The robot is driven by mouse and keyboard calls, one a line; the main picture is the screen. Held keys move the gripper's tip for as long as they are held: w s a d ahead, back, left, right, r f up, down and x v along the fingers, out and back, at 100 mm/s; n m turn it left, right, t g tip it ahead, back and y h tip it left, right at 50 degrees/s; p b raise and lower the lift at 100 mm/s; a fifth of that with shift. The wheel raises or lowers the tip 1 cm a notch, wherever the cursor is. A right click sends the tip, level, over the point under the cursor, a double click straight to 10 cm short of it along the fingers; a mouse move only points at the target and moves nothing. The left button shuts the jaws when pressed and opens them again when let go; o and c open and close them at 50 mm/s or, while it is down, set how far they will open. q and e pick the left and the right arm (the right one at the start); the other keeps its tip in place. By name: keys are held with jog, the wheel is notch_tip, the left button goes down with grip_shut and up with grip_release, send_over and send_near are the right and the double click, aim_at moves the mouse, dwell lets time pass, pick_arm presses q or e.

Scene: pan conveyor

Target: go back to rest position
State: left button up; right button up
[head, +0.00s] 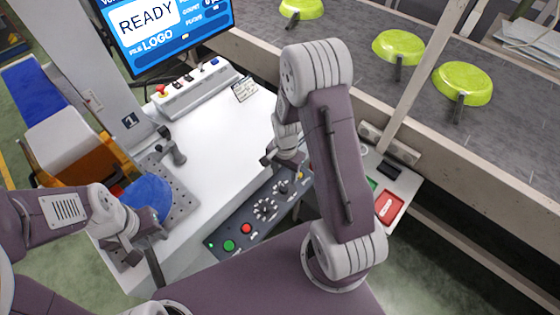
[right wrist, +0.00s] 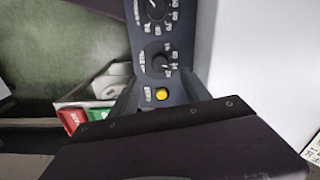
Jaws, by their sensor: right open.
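My right gripper (head: 283,160) hangs over the dark control panel (head: 240,236) on the white table. In the right wrist view its two fingers (right wrist: 158,98) are apart with nothing between them. A yellow button (right wrist: 161,95) on the panel shows in the gap below. My left gripper (head: 138,245) is low at the left, beside a round blue object (head: 148,194) at the perforated plate (head: 184,205). My left arm partly hides that object. Whether the left fingers are open or closed is unclear.
A conveyor (head: 480,140) carrying green pans (head: 463,83) runs along the back right. The white tabletop (head: 215,140) is mostly clear.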

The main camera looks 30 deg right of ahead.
jog(key=a+r+n+t, duration=0.2)
jog(key=a+r, duration=0.1)
jog(key=r, duration=0.8)
jog(key=s+a+r+n, duration=0.1)
jog(key=s+n, duration=0.7)
jog(key=n, duration=0.1)
jog(key=shift+s+a+r+g+p, duration=0.2)
jog(key=shift+s+a+g+p, duration=0.15)
jog(key=shift+a+g+p, duration=0.1)
jog(key=shift+d, duration=0.1)
